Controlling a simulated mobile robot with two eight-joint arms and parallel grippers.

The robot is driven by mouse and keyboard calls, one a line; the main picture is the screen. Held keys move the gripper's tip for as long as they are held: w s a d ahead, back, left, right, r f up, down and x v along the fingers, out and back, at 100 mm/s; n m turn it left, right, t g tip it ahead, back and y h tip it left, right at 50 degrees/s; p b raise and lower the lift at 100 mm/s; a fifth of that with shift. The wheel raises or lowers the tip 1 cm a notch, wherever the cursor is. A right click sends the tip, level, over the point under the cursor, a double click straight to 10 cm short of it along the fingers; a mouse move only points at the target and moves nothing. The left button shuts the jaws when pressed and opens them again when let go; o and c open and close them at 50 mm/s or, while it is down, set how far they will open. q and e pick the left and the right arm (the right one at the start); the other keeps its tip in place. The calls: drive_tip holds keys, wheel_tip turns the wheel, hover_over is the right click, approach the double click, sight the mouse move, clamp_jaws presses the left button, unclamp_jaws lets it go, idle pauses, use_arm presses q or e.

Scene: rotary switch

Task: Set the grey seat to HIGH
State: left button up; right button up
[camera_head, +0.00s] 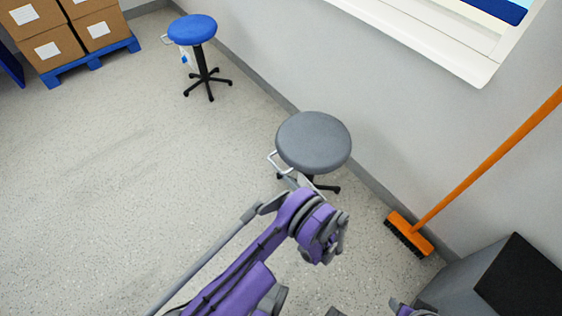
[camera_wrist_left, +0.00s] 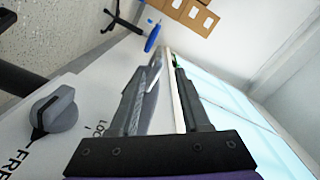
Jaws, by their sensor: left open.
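The grey seat (camera_head: 313,142) is a round stool top near the wall, on a dark base, with a pale handle loop (camera_head: 274,160) at its left edge. My left gripper (camera_wrist_left: 168,68) is open, its two fingers either side of a grey edge-on shape that looks like the seat rim; I cannot tell whether they touch it. In the head view the gripper is largely hidden by my purple arm at the seat's near side. The left wrist view shows a grey knob (camera_wrist_left: 56,108) on a white panel (camera_wrist_left: 78,92) lettered "LOC" and "FRE", both cut off. Its black mark points towards "FRE".
A blue stool (camera_head: 192,29) stands at the back. Boxes (camera_head: 52,47) sit on a blue pallet (camera_head: 88,62) at the far left. An orange broom (camera_head: 408,231) leans by the wall on the right, near a grey block (camera_head: 470,277). The left floor is clear.

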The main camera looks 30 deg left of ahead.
sight(268, 158)
use_arm(q)
drive_tip(key=b+x, duration=0.2)
drive_tip(key=x, duration=0.9)
drive_tip(key=shift+s, duration=0.15)
drive_tip(key=shift+f, duration=0.1)
clamp_jaws()
drive_tip(key=shift+a, duration=0.1)
idle(0.9)
